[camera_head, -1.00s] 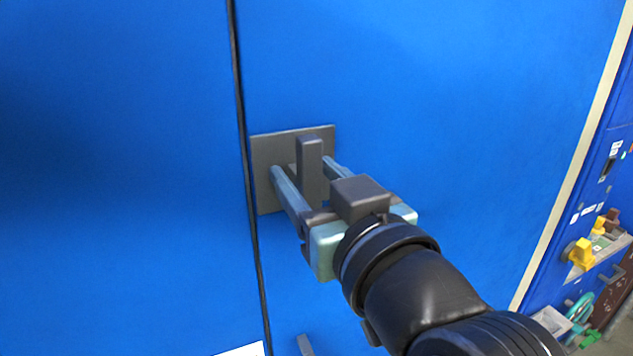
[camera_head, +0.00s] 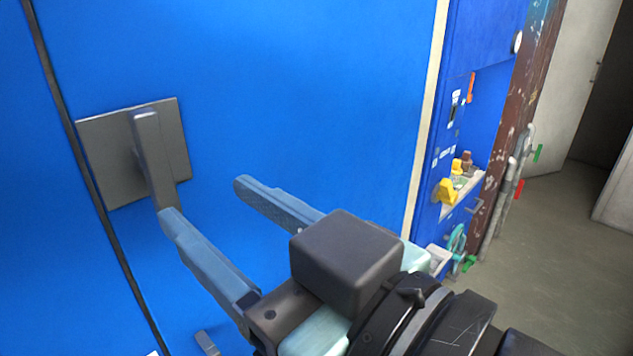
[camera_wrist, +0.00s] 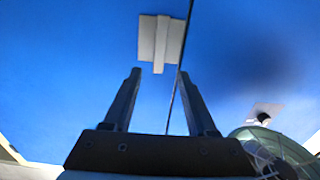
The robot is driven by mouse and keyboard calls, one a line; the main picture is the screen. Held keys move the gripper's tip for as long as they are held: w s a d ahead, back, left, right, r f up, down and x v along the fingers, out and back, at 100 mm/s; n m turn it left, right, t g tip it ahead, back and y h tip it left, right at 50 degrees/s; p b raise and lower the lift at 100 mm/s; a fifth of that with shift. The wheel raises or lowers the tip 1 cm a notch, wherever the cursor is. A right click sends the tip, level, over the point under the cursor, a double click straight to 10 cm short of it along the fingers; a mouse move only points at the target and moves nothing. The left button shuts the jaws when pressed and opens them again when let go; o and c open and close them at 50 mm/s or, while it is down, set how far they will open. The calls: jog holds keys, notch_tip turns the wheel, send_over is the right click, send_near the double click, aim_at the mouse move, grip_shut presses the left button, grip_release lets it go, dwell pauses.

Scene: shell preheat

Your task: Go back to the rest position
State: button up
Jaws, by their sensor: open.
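My gripper (camera_head: 205,200) is open and empty in front of the blue cabinet. Its two fingers are spread wide, and nothing shows between them in the wrist view (camera_wrist: 157,95). The grey door handle (camera_head: 152,160) stands out from a square grey plate (camera_head: 108,165) on the blue door. In the head view it lies left of and beyond my fingers, and the left fingertip overlaps its lower end. In the wrist view the handle (camera_wrist: 161,45) is ahead, beyond the fingertips and apart from them. The door looks closed, with a thin dark seam beside the plate.
A blue panel with yellow (camera_head: 446,191) and teal (camera_head: 456,240) fittings stands to the right. Beyond it are pipes with red and green handles and a white door (camera_head: 570,85). Grey floor (camera_head: 560,250) is clear at the right. A second grey handle (camera_head: 207,343) sits low on the cabinet.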

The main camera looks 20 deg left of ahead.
dwell(0.3)
jog(key=w+d+r+m+t+h+p, duration=0.2)
jog(key=w+d+r+m+t+h, duration=0.4)
jog(key=w+r+t, duration=0.45)
jog(key=s+d+r+m+t+h, duration=0.4)
jog(key=d+r+m+t+h, duration=0.3)
jog(key=t+h, duration=0.3)
jog(key=shift+s+d+r, duration=0.3)
jog(key=shift+d+r, duration=0.35)
jog(key=shift+d, duration=0.15)
jog(key=shift+s+d+m+h, duration=0.1)
jog(key=shift+m+h, duration=0.2)
jog(key=shift+c, duration=0.6)
